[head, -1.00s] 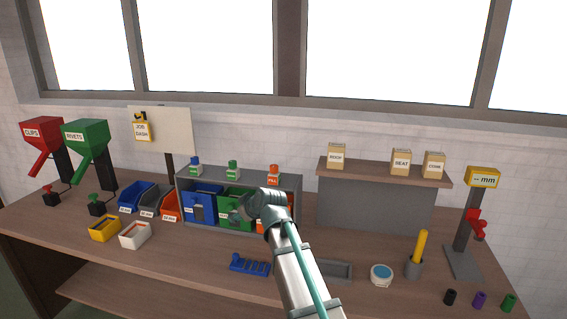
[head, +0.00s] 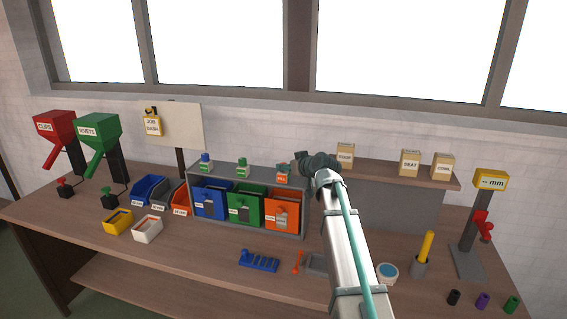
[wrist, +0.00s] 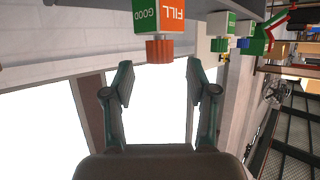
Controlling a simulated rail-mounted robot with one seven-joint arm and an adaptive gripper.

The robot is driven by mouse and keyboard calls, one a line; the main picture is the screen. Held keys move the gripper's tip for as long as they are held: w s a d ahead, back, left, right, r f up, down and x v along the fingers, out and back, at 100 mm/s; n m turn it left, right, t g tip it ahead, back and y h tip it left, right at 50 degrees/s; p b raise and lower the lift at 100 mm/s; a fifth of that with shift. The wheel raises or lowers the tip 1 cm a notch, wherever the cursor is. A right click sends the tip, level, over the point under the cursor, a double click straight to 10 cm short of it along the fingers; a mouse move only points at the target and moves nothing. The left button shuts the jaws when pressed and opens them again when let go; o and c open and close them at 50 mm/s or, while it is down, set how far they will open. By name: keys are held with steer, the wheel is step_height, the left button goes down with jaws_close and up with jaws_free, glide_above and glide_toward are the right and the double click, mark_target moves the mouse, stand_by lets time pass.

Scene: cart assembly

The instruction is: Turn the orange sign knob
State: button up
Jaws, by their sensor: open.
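The orange sign (head: 282,178) stands on the grey bin rack, above the orange bin; its knob is hard to make out in the head view. In the wrist view the sign (wrist: 176,14) appears upside down, with an orange FILL face and a green GOOD face. Its ribbed orange knob (wrist: 159,51) lies in line with the gap between the fingers, just past the fingertips, touching neither. My gripper (wrist: 162,82) is open and empty. In the head view my gripper (head: 312,162) is right of the sign, near the shelf's left end.
The rack also holds a blue sign (head: 206,163) and a green sign (head: 242,168) to the left. The shelf (head: 380,171) with several labelled boxes stands to the right. The orange bin (head: 283,212) is below the sign.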

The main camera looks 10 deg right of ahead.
mark_target(283, 173)
steer(key=shift+p+x, duration=0.5)
steer(key=shift+x, duration=1.55)
jaws_close()
